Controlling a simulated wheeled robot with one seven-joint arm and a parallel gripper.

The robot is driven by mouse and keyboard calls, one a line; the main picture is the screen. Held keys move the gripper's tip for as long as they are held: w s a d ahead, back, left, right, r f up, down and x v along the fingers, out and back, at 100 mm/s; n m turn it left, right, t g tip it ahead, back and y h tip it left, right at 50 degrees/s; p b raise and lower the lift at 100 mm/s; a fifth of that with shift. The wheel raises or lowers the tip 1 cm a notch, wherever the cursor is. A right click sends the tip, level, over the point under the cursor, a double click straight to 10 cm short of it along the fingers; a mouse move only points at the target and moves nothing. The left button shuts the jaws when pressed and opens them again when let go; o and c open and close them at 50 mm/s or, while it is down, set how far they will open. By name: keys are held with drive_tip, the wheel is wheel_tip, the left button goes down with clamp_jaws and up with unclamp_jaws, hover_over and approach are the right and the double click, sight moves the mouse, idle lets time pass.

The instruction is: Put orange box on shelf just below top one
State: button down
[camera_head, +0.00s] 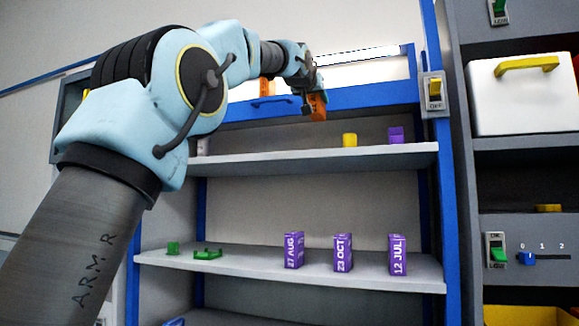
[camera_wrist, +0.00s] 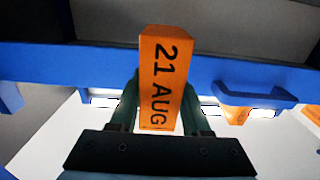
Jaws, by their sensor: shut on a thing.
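My gripper (camera_head: 314,98) is shut on an orange box (camera_head: 318,107), high in front of the blue-edged shelf unit. In the wrist view the orange box (camera_wrist: 161,80) is marked "21 AUG" and stands between the two dark fingers (camera_wrist: 160,105). A grey shelf (camera_head: 290,163) lies below the blue front panel (camera_head: 350,100). This shelf carries a yellow object (camera_head: 350,140) and a purple box (camera_head: 396,135), with bare space on its left and middle. The held box is above this shelf's level and apart from it. My arm hides part of the unit's upper left.
Another orange box (camera_head: 266,87) shows behind the blue panel, also in the wrist view (camera_wrist: 237,114). The panel has a blue handle (camera_wrist: 255,95). A lower shelf (camera_head: 270,264) holds purple boxes (camera_head: 343,253) and green pieces (camera_head: 207,254). A switch (camera_head: 434,94) is on the right post.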

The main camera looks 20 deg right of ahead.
sight(317, 118)
drive_tip(key=f, duration=0.2)
drive_tip(key=f+b, duration=0.1)
drive_tip(key=f, duration=0.1)
drive_tip(key=shift+w+d+f, duration=0.2)
drive_tip(key=shift+f, duration=0.05)
drive_tip(key=shift+f+b, duration=0.5)
drive_tip(key=shift+f, duration=2.2)
drive_tip(key=shift+f, duration=0.1)
drive_tip(key=shift+c, duration=1.8)
unclamp_jaws()
drive_tip(key=b+v, duration=0.7)
drive_tip(key=v, duration=0.5)
